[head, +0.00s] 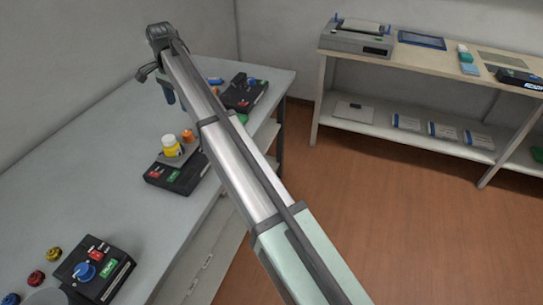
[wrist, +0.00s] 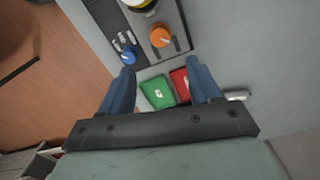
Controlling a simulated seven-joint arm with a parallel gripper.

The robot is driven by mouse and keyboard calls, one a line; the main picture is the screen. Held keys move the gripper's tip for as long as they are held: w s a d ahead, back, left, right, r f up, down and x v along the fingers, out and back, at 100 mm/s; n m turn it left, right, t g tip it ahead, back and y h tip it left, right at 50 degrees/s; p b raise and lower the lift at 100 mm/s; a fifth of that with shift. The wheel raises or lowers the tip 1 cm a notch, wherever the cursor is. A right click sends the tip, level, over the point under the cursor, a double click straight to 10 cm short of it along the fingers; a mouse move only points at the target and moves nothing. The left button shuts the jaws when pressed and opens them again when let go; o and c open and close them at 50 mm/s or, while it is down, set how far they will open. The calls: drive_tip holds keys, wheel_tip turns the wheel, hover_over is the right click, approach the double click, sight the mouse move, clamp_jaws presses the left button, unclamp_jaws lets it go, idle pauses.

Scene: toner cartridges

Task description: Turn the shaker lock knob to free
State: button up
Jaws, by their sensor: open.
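In the head view a black box (head: 176,181) stands mid-table with a yellow bottle (head: 171,146) on top, an orange knob (head: 187,136) behind it and red and green patches in front. In the wrist view an orange knob (wrist: 160,37) and a smaller blue knob (wrist: 129,56) sit on a dark panel. Which knob is the shaker lock, and its setting, I cannot tell; the markings are too small. My gripper (wrist: 158,78) is open and empty. Its blue fingers are apart from the knobs in the wrist view, with green (wrist: 157,93) and red (wrist: 181,85) patches between them.
Another black box with a blue knob (head: 86,271) stands at the near left beside several small coloured knobs. A third black box (head: 243,94) stands at the table's far end. A shelf unit (head: 380,79) with devices stands at the right. The grey tabletop (head: 85,185) is mostly clear.

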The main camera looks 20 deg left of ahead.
drive_tip(key=shift+m+g+h, duration=0.3)
drive_tip(key=shift+m, duration=0.1)
drive_tip(key=w+d+f, duration=0.2)
drive_tip(key=d+f, duration=0.2)
drive_tip(key=d, duration=0.1)
drive_tip(key=w+d+f, duration=0.3)
drive_tip(key=d+f, duration=0.1)
drive_tip(key=d, duration=0.2)
drive_tip(key=w+d+f, duration=0.2)
drive_tip(key=d+f, duration=0.3)
drive_tip(key=shift+w+d, duration=0.2)
drive_tip(key=shift+w, duration=0.2)
drive_tip(key=w+d+f, duration=0.1)
drive_tip(key=d+f, duration=0.9)
drive_tip(key=d, duration=0.1)
drive_tip(key=shift+w+d+f+g, duration=0.2)
drive_tip(key=shift+w+f+g, duration=0.1)
